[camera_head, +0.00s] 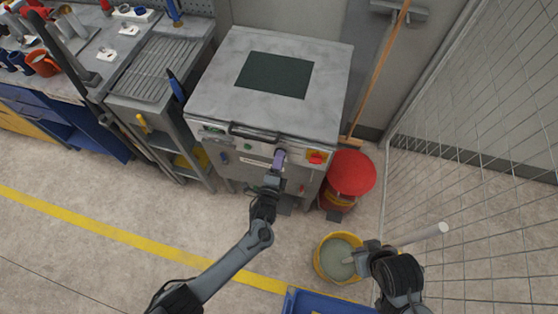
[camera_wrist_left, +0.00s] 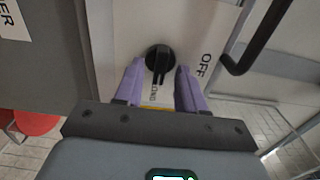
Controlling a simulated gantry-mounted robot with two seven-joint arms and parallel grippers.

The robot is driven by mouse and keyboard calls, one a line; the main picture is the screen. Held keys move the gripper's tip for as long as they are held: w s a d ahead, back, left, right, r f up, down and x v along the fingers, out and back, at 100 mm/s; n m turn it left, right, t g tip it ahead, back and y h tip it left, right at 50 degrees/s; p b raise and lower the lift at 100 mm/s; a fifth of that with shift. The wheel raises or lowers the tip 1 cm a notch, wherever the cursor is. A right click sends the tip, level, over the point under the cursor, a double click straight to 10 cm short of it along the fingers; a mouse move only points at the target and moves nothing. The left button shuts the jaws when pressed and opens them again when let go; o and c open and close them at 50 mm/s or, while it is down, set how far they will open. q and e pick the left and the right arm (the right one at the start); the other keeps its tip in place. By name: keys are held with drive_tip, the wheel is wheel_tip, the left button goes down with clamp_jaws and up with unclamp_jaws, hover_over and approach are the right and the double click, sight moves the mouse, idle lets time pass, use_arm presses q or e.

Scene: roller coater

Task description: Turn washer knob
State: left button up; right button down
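The washer is the grey metal machine (camera_head: 225,90) with a dark square panel on top. Its black knob (camera_wrist_left: 158,60) is on the pale front panel, near the word "OFF", its ridge pointing along the fingers. My left gripper (camera_head: 279,157) is at the machine's front, below the black handle. In the left wrist view its two purple fingers (camera_wrist_left: 158,76) are spread apart, one on each side of the knob, with visible gaps. In the head view the gripper hides the knob. My right gripper (camera_head: 360,260) is over the yellow bucket, away from the machine; its fingers are unclear.
A red-lidded bin (camera_head: 350,173) stands right of the machine, with a broom (camera_head: 378,75) behind. A yellow bucket (camera_head: 320,262) with a pale stick (camera_head: 425,236) is by my right arm. A blue crate (camera_head: 310,304) is in front. A workbench (camera_head: 110,45) is left; wire mesh (camera_head: 480,110) is right.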

use_arm(q)
drive_tip(key=p+v, duration=0.2)
drive_tip(key=v, duration=0.9)
idle(0.3)
